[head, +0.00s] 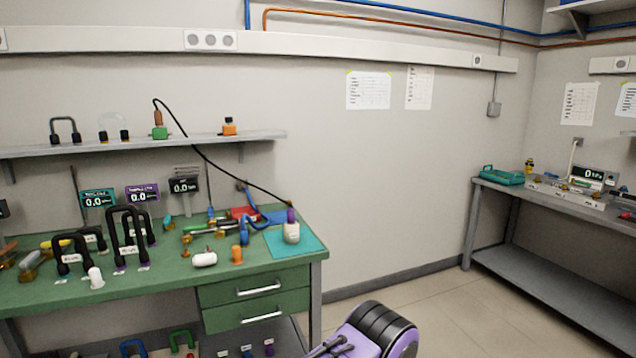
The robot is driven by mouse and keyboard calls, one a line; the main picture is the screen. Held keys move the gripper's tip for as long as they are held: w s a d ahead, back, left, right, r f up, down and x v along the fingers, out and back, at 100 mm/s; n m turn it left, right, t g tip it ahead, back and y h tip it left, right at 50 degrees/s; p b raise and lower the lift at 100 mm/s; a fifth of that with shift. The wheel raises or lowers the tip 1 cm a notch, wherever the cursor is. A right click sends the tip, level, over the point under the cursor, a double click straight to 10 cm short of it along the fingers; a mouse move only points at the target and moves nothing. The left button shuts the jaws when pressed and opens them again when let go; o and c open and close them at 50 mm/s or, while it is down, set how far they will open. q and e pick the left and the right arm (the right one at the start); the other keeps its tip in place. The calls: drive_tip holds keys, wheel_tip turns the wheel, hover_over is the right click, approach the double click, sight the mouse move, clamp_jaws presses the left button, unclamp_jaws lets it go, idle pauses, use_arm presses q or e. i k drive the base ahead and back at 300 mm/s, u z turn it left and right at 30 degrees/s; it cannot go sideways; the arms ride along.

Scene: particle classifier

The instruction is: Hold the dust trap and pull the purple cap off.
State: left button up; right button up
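A small white rounded vessel (291,233) with a purple cap (291,215) on top stands upright on the teal mat (305,246), near the right end of the green workbench. It looks like the dust trap with its cap on. A black cable or hose comes down from the shelf and ends near the cap; I cannot tell whether it joins it. Neither of my grippers shows in this view, and nothing is touching the vessel.
The green bench (150,288) holds a white cylinder (204,259), an orange piece (237,255), a blue hose (246,232) and black handled fixtures (130,240). A wall shelf (180,142) hangs above. A grey bench (560,196) stands far right, with open floor between.

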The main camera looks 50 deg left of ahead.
sight(292, 216)
drive_tip(key=u, duration=0.25)
drive_tip(key=i, duration=0.9)
drive_tip(key=u, duration=1.3)
drive_tip(key=i, duration=0.8)
drive_tip(key=u, duration=0.85)
